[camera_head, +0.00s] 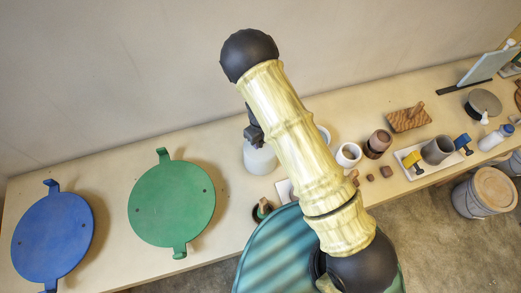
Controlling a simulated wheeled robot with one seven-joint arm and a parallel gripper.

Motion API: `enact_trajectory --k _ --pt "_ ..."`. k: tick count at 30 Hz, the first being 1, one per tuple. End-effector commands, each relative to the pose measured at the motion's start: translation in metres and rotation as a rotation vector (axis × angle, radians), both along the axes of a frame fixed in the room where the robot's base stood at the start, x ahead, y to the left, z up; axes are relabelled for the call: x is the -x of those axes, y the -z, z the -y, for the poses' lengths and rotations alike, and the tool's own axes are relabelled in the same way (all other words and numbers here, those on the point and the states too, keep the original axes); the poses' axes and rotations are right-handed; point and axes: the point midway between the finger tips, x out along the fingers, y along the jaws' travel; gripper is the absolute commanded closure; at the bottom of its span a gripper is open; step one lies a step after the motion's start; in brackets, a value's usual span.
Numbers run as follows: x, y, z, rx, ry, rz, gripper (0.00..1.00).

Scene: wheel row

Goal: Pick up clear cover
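A pale, whitish rounded thing (260,158) stands on the table just behind my arm; it may be the clear cover, but I cannot tell for sure. My arm crosses the middle of the view and hides part of that area. My gripper (254,135) shows only as a small dark part at the left edge of the arm, right above the pale thing. Its fingers are too small and hidden to tell whether they are open or touch it.
A blue disc (52,237) and a green disc (171,204) lie at left. White (348,154) and brown cups (377,144), small brown blocks, a tray (415,174) and a wooden block (408,119) stand at right. A bucket (484,192) is on the floor.

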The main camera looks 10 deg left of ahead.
Motion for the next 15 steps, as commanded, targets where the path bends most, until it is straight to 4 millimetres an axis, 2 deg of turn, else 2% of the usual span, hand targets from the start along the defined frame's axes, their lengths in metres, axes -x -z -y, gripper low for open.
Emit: enact_trajectory --k 1,3,4,15 --pt "-0.0001 -0.0001 -0.0001 0.0 0.0 0.0 0.83" --pt "0.0 -0.0001 0.0 0.0 0.0 0.0 0.97" --pt "0.0 -0.0001 0.0 0.0 0.0 0.0 1.0" --pt "-0.0007 -0.0039 -0.0005 -0.001 -0.001 0.002 1.0"
